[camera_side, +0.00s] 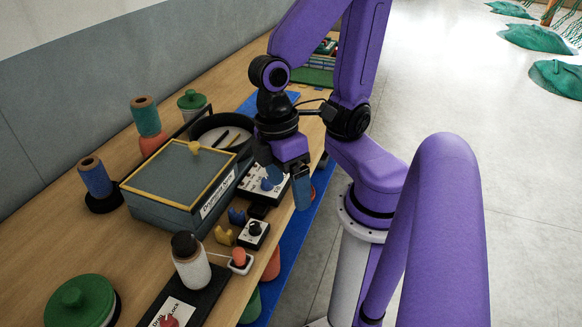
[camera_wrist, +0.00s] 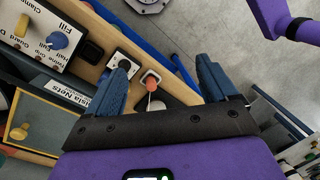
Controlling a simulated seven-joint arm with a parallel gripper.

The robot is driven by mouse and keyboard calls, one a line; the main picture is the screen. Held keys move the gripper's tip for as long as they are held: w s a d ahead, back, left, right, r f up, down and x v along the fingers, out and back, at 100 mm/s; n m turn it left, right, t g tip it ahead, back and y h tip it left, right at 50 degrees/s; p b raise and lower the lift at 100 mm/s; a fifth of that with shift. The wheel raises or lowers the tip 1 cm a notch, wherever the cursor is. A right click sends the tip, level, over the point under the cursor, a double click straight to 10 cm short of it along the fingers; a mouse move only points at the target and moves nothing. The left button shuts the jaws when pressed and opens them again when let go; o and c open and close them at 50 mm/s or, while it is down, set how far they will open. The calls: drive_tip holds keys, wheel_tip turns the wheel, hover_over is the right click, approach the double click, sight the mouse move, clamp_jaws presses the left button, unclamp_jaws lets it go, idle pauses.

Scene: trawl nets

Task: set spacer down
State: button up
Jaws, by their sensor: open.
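My gripper (camera_side: 287,182) is over the front edge of the bench, above a white panel with a blue knob. In the wrist view its two blue fingers (camera_wrist: 163,66) stand wide apart with nothing held between them. I cannot surely tell which thing is the spacer. A small blue curved piece (camera_side: 237,216) and a yellow curved piece (camera_side: 223,236) lie on the bench in front of the grey box, apart from my gripper. The space right under the fingers is partly hidden by the gripper in the side view.
The grey box with a yellow-rimmed lid (camera_side: 180,178) stands behind.

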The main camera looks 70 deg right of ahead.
drive_tip(key=shift+w+d+r+n+t, duration=0.1)
drive_tip(key=shift+d+r+n+t, duration=0.1)
drive_tip(key=shift+d+n+t, duration=0.45)
drive_tip(key=shift+w+d+r+n+t, duration=0.1)
drive_tip(key=shift+d+r+n+t, duration=0.2)
drive_tip(key=shift+d, duration=0.5)
drive_tip(key=shift+f, duration=0.1)
